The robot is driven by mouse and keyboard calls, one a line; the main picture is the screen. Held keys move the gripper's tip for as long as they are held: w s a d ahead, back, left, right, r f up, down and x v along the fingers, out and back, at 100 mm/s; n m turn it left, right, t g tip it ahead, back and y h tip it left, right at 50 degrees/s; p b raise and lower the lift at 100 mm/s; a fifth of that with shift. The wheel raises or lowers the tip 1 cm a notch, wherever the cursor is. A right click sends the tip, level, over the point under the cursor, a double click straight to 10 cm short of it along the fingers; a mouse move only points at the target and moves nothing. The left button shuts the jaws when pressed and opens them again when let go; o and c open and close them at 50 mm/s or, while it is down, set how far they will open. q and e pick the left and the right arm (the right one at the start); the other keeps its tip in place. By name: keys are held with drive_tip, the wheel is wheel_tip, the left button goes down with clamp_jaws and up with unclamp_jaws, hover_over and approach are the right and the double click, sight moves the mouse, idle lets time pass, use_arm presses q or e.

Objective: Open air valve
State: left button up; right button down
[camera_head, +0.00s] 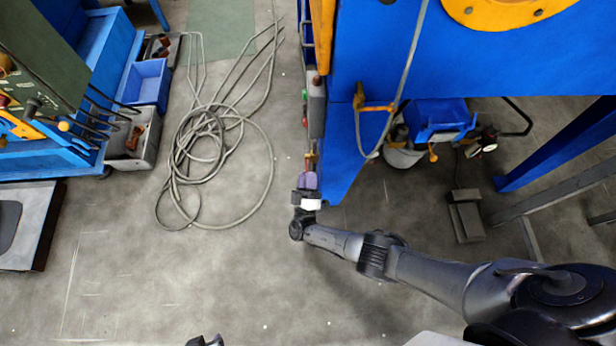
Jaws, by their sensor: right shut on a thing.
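My right arm reaches in from the lower right. My right gripper (307,182) is at the lower front corner of the blue machine (450,60), by its narrow side panel. It is shut on a small part at the panel's lower end, most likely the air valve, which the gripper mostly hides. A small brass-coloured fitting (311,158) shows just above the fingers. Red and green buttons (305,108) sit higher on the panel. Of my left arm only a dark tip (205,341) shows at the bottom edge; its fingers cannot be made out.
Coiled grey hoses (205,150) lie on the floor left of the machine. A blue bin (147,82) and a grey bin (133,140) stand by the left machine. A foot pedal (466,215) lies at right. The floor at lower centre is clear.

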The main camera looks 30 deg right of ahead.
drive_tip(key=shift+r+t, duration=0.1)
drive_tip(key=shift+t, duration=0.4)
drive_tip(key=c, duration=1.2)
unclamp_jaws()
drive_tip(key=shift+s, duration=0.1)
